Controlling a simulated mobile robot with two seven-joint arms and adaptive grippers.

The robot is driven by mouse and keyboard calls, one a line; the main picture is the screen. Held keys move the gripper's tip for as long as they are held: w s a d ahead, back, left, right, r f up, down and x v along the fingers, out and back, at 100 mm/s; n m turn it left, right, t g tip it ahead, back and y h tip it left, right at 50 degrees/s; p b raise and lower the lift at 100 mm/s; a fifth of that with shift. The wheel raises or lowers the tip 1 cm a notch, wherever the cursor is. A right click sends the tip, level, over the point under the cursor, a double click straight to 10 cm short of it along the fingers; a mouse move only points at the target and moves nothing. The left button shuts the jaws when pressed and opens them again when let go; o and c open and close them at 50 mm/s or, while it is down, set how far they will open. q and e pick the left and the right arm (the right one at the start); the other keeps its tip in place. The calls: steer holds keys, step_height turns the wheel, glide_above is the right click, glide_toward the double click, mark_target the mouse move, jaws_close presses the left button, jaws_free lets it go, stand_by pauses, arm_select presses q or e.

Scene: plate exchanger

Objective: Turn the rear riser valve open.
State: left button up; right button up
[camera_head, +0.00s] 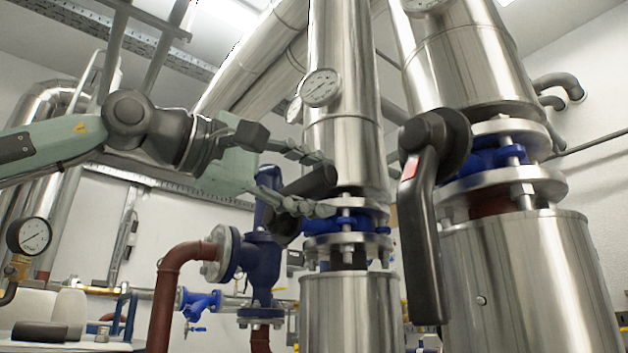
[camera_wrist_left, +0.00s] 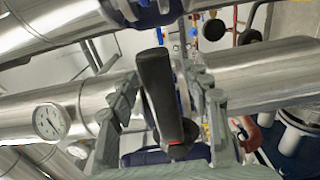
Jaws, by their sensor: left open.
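The rear riser valve (camera_head: 345,222) is a blue flanged body on the middle silver riser. My left gripper (camera_head: 322,186) is open, with one finger above the lever and one below. In the left wrist view, the lever (camera_wrist_left: 157,85) stands between the two open fingers (camera_wrist_left: 165,78), with gaps visible on both sides. A red mark shows at the lever's lower end in that view. Whether any finger touches the lever cannot be told. My right gripper is not in view.
The nearer right riser has a blue valve (camera_head: 490,160) with a black lever (camera_head: 425,230) hanging down, right of my gripper. A dial gauge (camera_head: 320,87) sits on the middle riser above the gripper. A blue flanged fitting (camera_head: 262,262) with red pipe stands below.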

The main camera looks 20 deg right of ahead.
arm_select(q)
steer(key=c, duration=0.6)
jaws_close()
steer(key=shift+f, duration=0.15)
